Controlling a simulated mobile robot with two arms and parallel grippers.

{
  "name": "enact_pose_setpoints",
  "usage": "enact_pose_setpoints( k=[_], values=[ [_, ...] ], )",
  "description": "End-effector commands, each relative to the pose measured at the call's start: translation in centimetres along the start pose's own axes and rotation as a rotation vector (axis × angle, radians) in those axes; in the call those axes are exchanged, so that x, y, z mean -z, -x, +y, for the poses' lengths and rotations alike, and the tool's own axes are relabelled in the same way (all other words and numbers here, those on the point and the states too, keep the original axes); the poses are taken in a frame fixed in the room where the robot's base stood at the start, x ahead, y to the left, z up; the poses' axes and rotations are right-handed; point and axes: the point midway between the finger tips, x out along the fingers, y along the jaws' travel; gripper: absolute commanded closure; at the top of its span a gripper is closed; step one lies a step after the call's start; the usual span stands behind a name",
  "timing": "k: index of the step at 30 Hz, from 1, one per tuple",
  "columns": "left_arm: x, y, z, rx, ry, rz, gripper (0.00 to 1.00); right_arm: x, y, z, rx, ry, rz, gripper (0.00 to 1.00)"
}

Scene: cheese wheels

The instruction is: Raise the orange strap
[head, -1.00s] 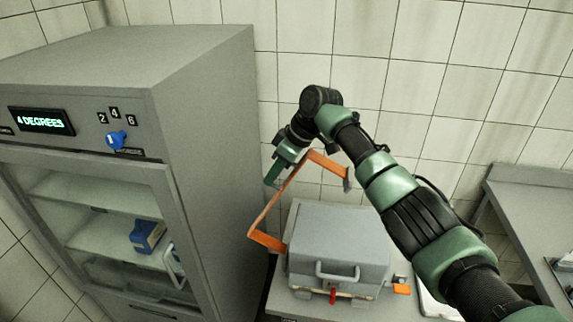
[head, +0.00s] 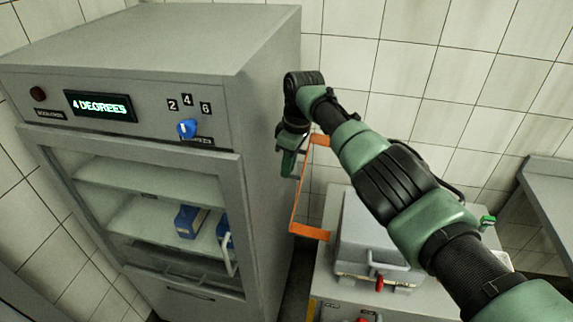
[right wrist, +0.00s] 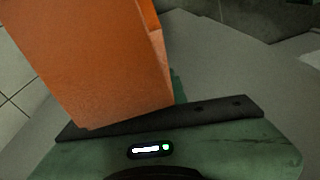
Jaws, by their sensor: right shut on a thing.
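The orange strap (head: 299,205) is a bent flat frame standing up at the left side of a grey lidded box (head: 375,235). Its lower end meets the box's left side, and its far upper part is hidden behind my right arm. My right gripper (head: 290,163) is at the strap's upper corner, left of the box. In the right wrist view the orange strap (right wrist: 95,60) fills the upper left, against the dark finger pad (right wrist: 165,118). The gripper is shut on the strap. My left gripper is out of view.
A grey fridge (head: 265,150) with a glass door and a blue knob (head: 187,128) stands close to the left of the gripper. A tiled wall (head: 350,60) is behind. A grey counter (head: 550,185) is at the right. A red catch (head: 379,284) is on the box's front.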

Motion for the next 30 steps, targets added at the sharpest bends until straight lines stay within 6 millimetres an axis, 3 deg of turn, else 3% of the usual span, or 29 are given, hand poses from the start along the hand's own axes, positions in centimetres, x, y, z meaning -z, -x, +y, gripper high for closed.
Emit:
enact_pose_setpoints(
  k=[5, 6, 7, 19, 30],
  values=[
    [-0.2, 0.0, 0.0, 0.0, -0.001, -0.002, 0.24, -0.3, -0.2, 0.0, 0.002, -0.003, -0.009, 1.0],
    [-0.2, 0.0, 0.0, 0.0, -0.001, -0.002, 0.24, -0.3, -0.2, 0.0, 0.002, -0.004, -0.009, 0.76],
    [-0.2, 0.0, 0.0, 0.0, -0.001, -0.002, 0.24, -0.3, -0.2, 0.0, 0.003, -0.004, -0.009, 0.68],
    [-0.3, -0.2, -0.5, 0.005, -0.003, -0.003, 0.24, -0.1, 0.4, 0.1, 0.0, -0.001, -0.002, 0.67],
    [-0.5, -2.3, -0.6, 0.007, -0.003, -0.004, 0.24, -0.2, 6.1, 0.1, -0.002, -0.003, -0.003, 0.67]
  ],
)
